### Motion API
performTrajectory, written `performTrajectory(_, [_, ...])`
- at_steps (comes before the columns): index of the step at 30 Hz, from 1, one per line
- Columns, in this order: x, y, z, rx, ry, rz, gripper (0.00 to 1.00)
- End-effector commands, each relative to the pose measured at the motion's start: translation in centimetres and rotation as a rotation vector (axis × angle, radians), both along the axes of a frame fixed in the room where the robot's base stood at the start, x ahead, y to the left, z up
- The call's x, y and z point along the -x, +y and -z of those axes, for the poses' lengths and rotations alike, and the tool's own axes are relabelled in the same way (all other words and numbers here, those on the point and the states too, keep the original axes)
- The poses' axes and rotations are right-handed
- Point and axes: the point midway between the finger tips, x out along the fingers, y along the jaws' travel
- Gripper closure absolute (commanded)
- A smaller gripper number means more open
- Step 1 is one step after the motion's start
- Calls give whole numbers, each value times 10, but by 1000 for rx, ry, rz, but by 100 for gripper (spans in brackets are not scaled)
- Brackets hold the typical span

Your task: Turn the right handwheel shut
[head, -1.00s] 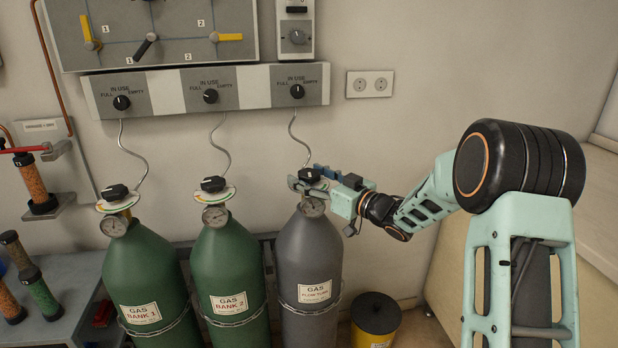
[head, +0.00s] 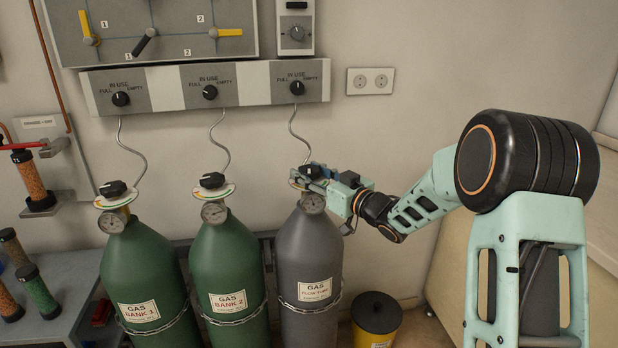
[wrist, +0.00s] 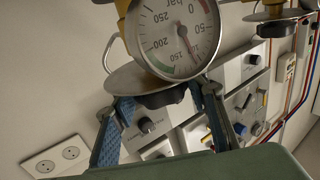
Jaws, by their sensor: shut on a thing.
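The right handwheel (head: 314,170) is a black knob on a pale disc, on top of the grey gas flow tube cylinder (head: 300,255). My gripper (head: 310,174) comes in from the right and is shut on this handwheel, partly hiding it in the head view. In the wrist view, which is turned about, the black handwheel (wrist: 162,98) sits under the disc (wrist: 140,80), between the blue-padded fingers of my gripper (wrist: 160,118). The round pressure gauge (wrist: 178,32) shows close to the camera.
Two green cylinders (head: 228,265) (head: 148,270) with their own black handwheels stand to the left. A thin hose (head: 297,135) runs up to the wall panel (head: 240,85). A yellow bin (head: 376,318) with a black lid stands on the floor right of the grey cylinder.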

Motion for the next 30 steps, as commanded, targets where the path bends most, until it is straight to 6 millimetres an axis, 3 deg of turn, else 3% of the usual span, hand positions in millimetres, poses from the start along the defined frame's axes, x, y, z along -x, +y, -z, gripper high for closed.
performTrajectory(30, [2, 4, 2, 0, 1, 568, 83])
